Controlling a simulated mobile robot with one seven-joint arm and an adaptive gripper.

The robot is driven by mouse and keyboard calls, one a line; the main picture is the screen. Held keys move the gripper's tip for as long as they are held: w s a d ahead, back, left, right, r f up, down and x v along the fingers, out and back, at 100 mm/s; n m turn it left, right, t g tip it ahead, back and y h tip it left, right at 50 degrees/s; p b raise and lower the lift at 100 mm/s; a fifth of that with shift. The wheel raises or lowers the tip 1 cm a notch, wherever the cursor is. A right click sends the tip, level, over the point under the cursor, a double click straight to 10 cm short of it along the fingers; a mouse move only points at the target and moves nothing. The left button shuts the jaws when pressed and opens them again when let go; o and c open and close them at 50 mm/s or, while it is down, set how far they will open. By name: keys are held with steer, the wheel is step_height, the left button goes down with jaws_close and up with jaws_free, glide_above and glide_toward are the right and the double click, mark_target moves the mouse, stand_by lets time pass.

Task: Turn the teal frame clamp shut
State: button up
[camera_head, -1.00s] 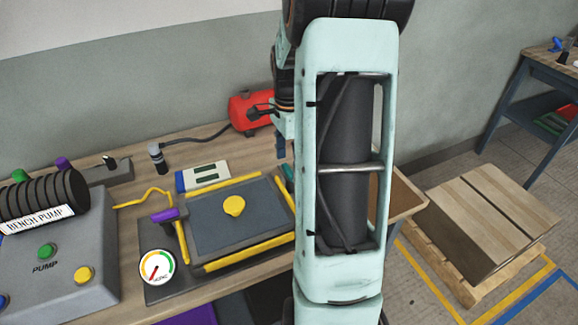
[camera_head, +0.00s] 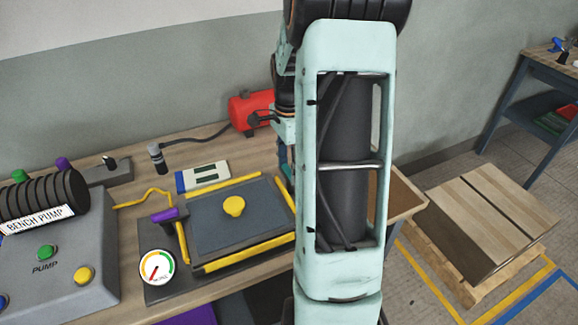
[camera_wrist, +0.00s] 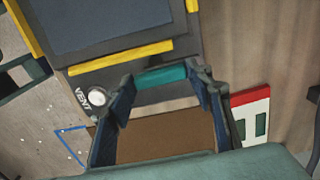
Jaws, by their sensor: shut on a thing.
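The teal frame clamp (camera_wrist: 162,75) shows in the wrist view as a short bar beside the yellow edge of the mould frame. My gripper (camera_wrist: 165,84) is shut on it, with one dark blue finger at each end of the bar. In the head view my gripper (camera_head: 285,155) is at the right end of the mould frame (camera_head: 240,254), and my arm and fingers hide the clamp there. The frame has yellow edges around a dark grey panel with a yellow knob (camera_head: 234,206). How far the clamp is turned cannot be told.
A purple handle (camera_head: 165,215) and a gauge (camera_head: 157,266) are at the frame's left. The bench pump (camera_head: 60,255) stands further left. A red tank (camera_head: 250,110) is behind. A white vent knob (camera_wrist: 97,96) is near my left finger.

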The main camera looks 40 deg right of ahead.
steer(key=n, duration=0.4)
steer(key=shift+a, duration=0.1)
steer(key=n, duration=0.4)
steer(key=shift+a+n, duration=0.1)
steer(key=shift+n, duration=0.2)
steer(key=n, duration=0.4)
steer(key=shift+s+a, duration=0.1)
steer(key=shift+s+n, duration=0.1)
steer(key=shift+n, duration=2.1)
steer(key=o, duration=1.2)
steer(key=shift+c, duration=0.2)
steer(key=shift+r, duration=0.15)
